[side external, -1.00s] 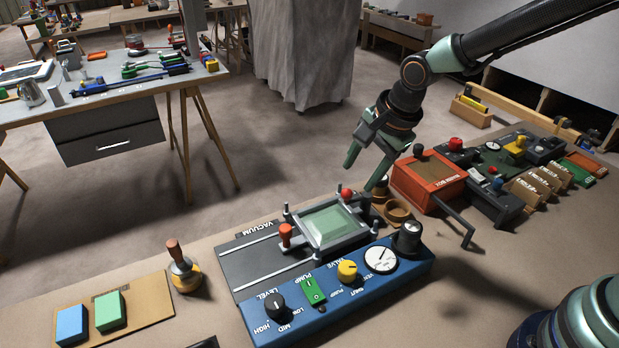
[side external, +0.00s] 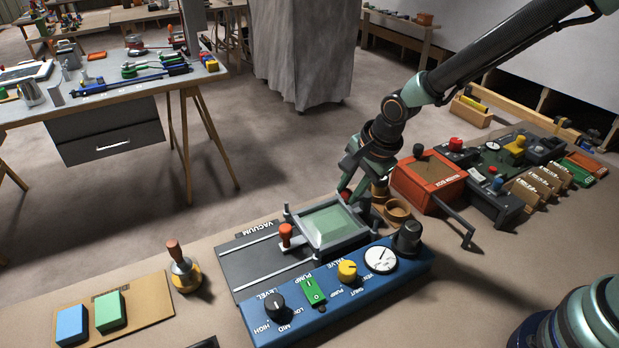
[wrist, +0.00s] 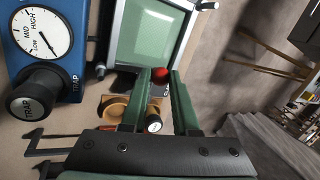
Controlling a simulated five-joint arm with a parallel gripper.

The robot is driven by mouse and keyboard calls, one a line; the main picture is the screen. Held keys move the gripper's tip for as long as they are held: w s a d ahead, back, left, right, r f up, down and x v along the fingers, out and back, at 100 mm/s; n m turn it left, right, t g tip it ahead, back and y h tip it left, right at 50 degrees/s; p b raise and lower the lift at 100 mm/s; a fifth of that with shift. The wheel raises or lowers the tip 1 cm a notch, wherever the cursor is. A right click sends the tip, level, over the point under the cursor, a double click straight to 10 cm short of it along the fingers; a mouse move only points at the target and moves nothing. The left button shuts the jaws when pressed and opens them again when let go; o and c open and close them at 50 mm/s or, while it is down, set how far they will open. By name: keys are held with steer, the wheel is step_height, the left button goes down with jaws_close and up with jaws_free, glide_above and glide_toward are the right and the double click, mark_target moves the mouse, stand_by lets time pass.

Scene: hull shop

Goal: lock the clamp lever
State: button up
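A clamp lever with a red ball knob (side external: 345,196) stands at the far corner of a grey frame with a pale green panel (side external: 333,226). In the wrist view the red knob (wrist: 160,75) shows between my two fingertips, with little room on either side. My gripper (side external: 353,194) points down at the knob and is open around or just above it; contact cannot be told. A second clamp with an orange-red handle (side external: 286,232) stands upright at the frame's left side. The frame (wrist: 118,38) also fills the top of the wrist view.
A blue control panel (side external: 330,297) with knobs, a green switch and a gauge lies in front of the frame. A black TRAP knob (wrist: 36,92) stands close by. A tan ring-shaped cup (side external: 397,211) and a red box (side external: 432,182) with a crank are to the right.

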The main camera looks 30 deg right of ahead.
steer(key=shift+s+n, duration=0.25)
steer(key=shift+n, duration=0.25)
jaws_close()
steer(key=o, duration=0.9)
jaws_free()
steer(key=v, duration=1.2)
steer(key=shift+d+r, duration=0.1)
